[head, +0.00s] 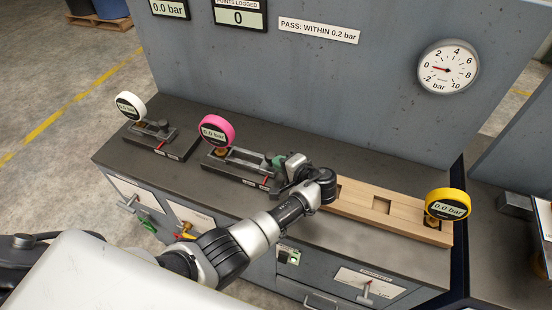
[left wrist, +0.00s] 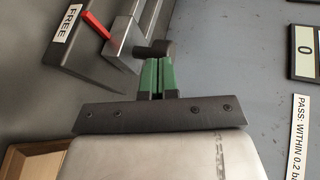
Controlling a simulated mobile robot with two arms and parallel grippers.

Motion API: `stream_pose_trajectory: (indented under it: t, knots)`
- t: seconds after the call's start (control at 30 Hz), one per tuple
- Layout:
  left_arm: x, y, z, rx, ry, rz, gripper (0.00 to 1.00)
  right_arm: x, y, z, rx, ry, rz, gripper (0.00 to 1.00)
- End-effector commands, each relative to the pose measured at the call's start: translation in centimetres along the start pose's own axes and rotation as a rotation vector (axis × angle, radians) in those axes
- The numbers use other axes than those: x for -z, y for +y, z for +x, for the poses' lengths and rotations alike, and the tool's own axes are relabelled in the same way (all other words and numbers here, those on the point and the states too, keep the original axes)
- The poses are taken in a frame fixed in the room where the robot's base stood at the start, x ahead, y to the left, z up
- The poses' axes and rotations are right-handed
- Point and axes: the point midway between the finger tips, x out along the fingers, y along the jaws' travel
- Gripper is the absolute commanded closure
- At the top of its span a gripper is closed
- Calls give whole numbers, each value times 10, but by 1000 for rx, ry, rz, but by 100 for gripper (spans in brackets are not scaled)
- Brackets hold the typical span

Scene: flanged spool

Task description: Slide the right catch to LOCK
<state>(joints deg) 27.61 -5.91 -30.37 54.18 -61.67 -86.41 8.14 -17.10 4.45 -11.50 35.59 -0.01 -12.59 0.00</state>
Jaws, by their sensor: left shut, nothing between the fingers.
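The right catch (left wrist: 127,42) is a grey sliding block with a dark round knob (left wrist: 157,48) and a red pointer (left wrist: 96,24). The pointer lies beside the FREE label (left wrist: 66,22) in the left wrist view. No LOCK label is readable. In the head view the catch's red pointer (head: 265,182) shows at the right end of the black fixture with the pink gauge (head: 217,130). My left gripper (left wrist: 157,62) has green fingers, shut and empty, with tips right at the knob. I cannot tell whether they touch it. In the head view my left gripper (head: 278,161) partly hides the catch.
A smaller fixture with a white gauge (head: 130,105) stands to the left. A wooden rack (head: 395,215) with square holes lies to the right, with a yellow gauge (head: 447,205) at its end. A grey panel (head: 300,85) rises behind the bench. The dark bench front (head: 330,235) is clear.

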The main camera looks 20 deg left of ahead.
Motion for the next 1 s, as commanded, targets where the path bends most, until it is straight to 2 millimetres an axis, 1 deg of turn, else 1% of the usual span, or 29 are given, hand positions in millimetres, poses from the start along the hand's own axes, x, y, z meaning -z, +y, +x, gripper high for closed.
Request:
stream_pose_trajectory:
  t: [0.37, 0.47, 0.7, 0.8, 1.0]
  knots:
    - [-1, 0, 1, 1, 0, 0, 100, -3, 4, -1, -5, -6, 1, 57]
    - [-6, -4, 9, 2, -2, 0, 100, -3, 4, -3, -6, -6, 1, 57]
    - [-25, -16, 44, 2, -3, 0, 100, -3, 4, -8, -5, -6, 0, 57]
    - [-26, -17, 48, 1, -1, 0, 100, -3, 4, -8, -5, -6, 0, 57]
    - [-27, -17, 49, 2, -3, 0, 100, -3, 2, -7, -3, -6, 0, 57]
